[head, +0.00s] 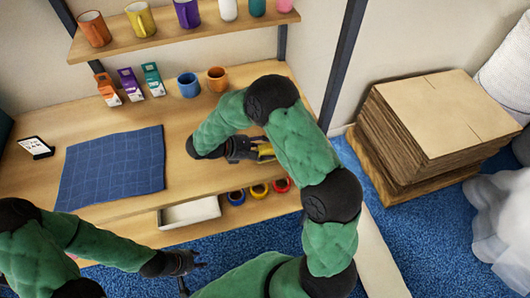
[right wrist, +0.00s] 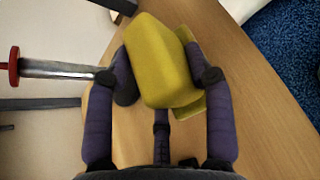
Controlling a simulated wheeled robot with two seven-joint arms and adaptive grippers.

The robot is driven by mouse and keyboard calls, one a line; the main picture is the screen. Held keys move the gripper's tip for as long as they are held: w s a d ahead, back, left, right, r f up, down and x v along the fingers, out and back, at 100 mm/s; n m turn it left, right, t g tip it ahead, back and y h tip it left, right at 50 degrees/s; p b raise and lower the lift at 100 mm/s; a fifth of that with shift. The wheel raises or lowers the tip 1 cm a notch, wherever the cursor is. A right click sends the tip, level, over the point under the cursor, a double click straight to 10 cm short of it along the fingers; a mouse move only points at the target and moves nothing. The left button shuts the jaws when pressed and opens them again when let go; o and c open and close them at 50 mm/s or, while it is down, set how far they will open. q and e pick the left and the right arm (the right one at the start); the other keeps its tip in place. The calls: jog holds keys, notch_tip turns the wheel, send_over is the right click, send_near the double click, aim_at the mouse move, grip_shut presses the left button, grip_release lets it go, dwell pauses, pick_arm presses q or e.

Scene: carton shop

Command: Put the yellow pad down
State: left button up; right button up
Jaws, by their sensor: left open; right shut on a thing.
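The yellow pad (right wrist: 160,62) is a soft-looking block with rounded edges, gripped between the two fingers of my right gripper (right wrist: 160,75) in the right wrist view. In the head view, my right gripper (head: 262,150) is over the right part of the wooden counter, with only a bit of the yellow pad (head: 266,150) showing. I cannot tell whether the pad touches the counter. My left gripper (head: 188,264) is open and empty, low in front of the counter, over the blue floor.
A blue cloth (head: 112,168) lies on the counter (head: 200,130) at the left. Cups and small cartons (head: 132,84) stand along the back. A white tray (head: 190,212) and several coloured rolls are below the front edge. Stacked cardboard (head: 440,115) stands at the right.

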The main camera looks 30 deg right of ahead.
jog(key=shift+w+d+f+b, duration=0.2)
jog(key=shift+f+b, duration=0.1)
jog(key=shift+f, duration=0.65)
jog(key=shift+w+d+f+b, duration=0.15)
jog(key=shift+f+b, duration=0.1)
jog(key=shift+f, duration=0.65)
jog(key=shift+a, duration=0.1)
jog(key=shift+r, duration=0.1)
jog(key=o, duration=1)
